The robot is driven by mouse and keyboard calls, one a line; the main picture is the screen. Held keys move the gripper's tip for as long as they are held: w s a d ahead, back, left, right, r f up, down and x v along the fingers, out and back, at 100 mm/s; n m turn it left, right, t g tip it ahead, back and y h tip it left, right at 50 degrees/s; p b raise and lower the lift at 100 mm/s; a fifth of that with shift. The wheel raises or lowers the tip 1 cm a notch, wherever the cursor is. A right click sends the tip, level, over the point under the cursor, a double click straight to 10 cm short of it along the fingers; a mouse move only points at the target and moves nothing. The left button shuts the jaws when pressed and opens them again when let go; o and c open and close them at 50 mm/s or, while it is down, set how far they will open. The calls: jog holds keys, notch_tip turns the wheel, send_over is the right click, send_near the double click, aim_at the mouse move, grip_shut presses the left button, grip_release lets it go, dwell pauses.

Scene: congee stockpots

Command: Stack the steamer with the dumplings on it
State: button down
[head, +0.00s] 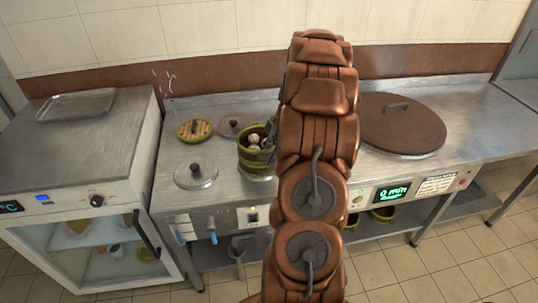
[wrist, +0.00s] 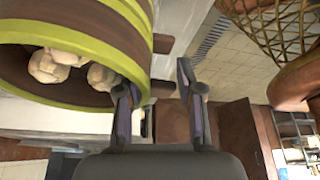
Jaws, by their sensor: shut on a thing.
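The steamer (head: 254,161) is a round green-and-brown basket in the middle of the steel counter, left of my arm in the head view. Several pale dumplings (head: 255,142) show inside it. In the wrist view the steamer (wrist: 110,22) fills the upper left, with dumplings (wrist: 50,66) inside its rim. My gripper (wrist: 157,78) has one finger inside the rim and the other outside, shut on the steamer's wall. In the head view my arm mostly hides the gripper. I cannot tell whether the steamer rests on something or hangs just above it.
A green-rimmed lid (head: 195,130) with a dark knob lies left of the steamer. Metal lids lie near it, one in front (head: 195,173) and one behind (head: 232,125). A large brown lid (head: 400,124) covers the right side. A tray (head: 76,104) lies on the left cabinet.

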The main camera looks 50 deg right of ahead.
jog(key=shift+f, duration=0.25)
jog(key=c, duration=1)
grip_release()
jog(key=b+v, duration=0.1)
jog(key=v, duration=1)
jog(key=shift+b, duration=0.4)
